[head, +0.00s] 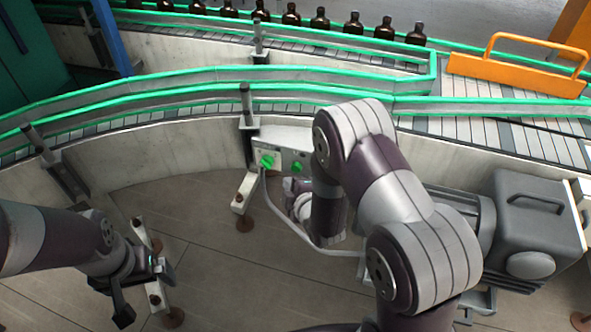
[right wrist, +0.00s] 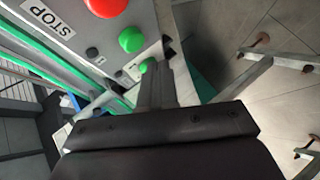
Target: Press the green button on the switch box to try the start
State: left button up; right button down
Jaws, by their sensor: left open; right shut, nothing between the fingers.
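The switch box (head: 285,146) is a pale grey box on the side of the conveyor. Two green buttons (head: 267,161) show on its face in the head view. In the right wrist view, a red button (right wrist: 106,5) near a STOP label and a large green button (right wrist: 131,40) are on the panel, with a smaller green part (right wrist: 147,65) below. My right gripper (right wrist: 159,72) is shut and empty, its tips close beside the smaller green part; contact cannot be told. My left gripper (head: 143,288) is open and empty, low at left.
Curved conveyors with green rails (head: 180,95) run across the scene. Several amber bottles (head: 320,20) stand in a row on the far one. An orange handled plate (head: 515,75) is at upper right. A grey motor housing (head: 540,225) is at right. Conveyor feet stand on the tiled floor.

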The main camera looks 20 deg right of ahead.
jog(key=shift+w+d, duration=0.45)
jog(key=shift+w, duration=0.15)
jog(key=shift+w, duration=0.1)
dwell(1.6)
jog(key=shift+w+d, duration=0.2)
jog(key=shift+w+d+b, duration=0.25)
jog(key=shift+w+b, duration=0.05)
jog(key=shift+w, duration=0.1)
dwell(0.9)
jog(key=shift+s+a, duration=0.5)
jog(key=shift+s, duration=0.25)
jog(key=s+a, duration=0.1)
jog(key=s, duration=0.1)
jog(key=s+a, duration=0.1)
jog(key=s, duration=0.1)
jog(key=shift+a+p, duration=0.3)
jog(key=shift+a, duration=0.1)
